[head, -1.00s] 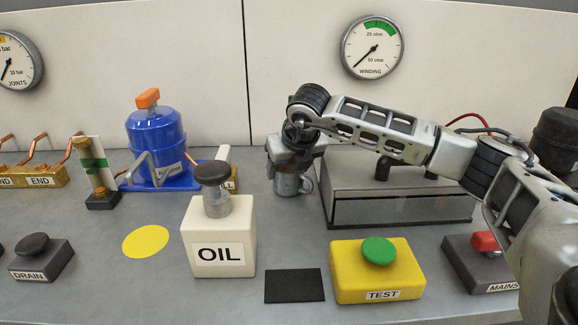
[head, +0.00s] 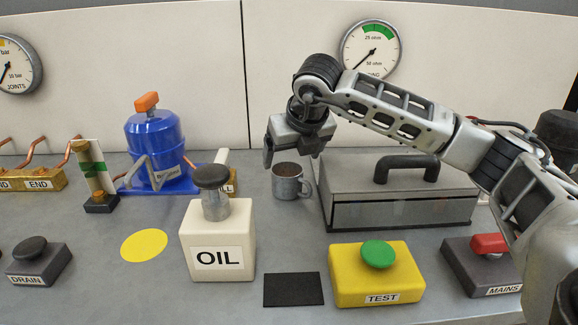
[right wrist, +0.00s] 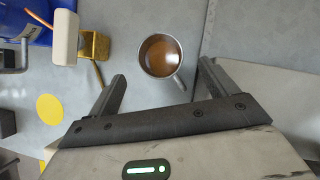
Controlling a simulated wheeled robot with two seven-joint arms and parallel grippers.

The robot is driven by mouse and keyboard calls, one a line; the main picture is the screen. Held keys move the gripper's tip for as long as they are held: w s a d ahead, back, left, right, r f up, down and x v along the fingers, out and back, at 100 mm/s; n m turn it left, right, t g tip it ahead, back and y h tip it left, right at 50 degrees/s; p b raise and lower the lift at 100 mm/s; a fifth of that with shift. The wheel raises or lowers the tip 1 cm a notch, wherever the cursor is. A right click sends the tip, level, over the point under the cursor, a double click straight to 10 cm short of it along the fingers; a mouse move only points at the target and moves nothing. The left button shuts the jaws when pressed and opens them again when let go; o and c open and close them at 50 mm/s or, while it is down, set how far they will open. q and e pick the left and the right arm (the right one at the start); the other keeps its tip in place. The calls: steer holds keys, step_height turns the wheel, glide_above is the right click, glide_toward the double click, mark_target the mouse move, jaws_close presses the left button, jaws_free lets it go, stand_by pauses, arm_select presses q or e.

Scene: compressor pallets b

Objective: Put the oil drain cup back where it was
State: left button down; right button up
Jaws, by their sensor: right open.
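The oil drain cup is a small grey metal cup (head: 287,184) with a handle on its right side. It stands upright on the grey bench, just left of the grey case. In the right wrist view the cup (right wrist: 160,56) holds brown liquid. My right gripper (head: 288,153) is open and empty, above the cup and apart from it. In the right wrist view its two fingers (right wrist: 163,86) are spread, with the cup beyond their tips. My left gripper is not in view.
A grey case (head: 400,190) with a black handle stands right of the cup. A white OIL block (head: 218,240) stands in front to the left, a blue compressor (head: 155,140) behind left. A yellow disc (head: 145,245) and black mat (head: 293,289) lie bare on the bench.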

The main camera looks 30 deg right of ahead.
steer(key=v, duration=0.5)
steer(key=shift+s+r, duration=0.2)
steer(key=shift+r, duration=0.1)
